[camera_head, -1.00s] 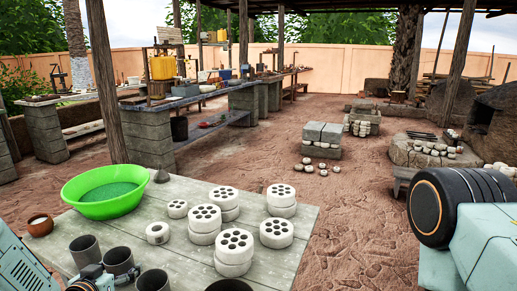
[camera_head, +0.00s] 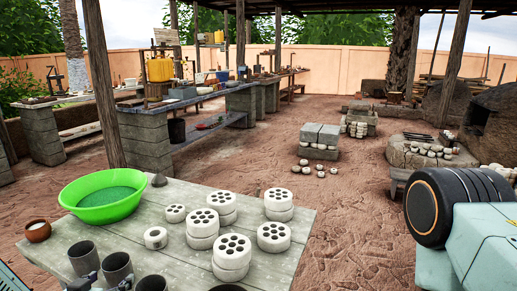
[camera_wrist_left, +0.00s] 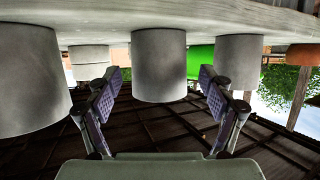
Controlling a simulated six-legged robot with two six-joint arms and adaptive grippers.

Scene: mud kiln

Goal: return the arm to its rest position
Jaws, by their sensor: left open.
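My left gripper (camera_wrist_left: 160,98) is open and empty in the left wrist view, which is upside down. Its two dark padded fingers stand wide apart. A dark grey cup (camera_wrist_left: 158,62) appears between and beyond the fingertips, with no visible contact. Other grey cups (camera_wrist_left: 28,75) and (camera_wrist_left: 238,60) stand to either side. In the head view, grey cups (camera_head: 83,258) and (camera_head: 117,266) stand at the table's near left. Only bits of my left arm and gripper show at the bottom left edge there. My right gripper is not in view.
The wooden table (camera_head: 200,270) bears a green basin (camera_head: 75,197), a small brown pot (camera_head: 38,231) and several white perforated pieces (camera_head: 232,250).

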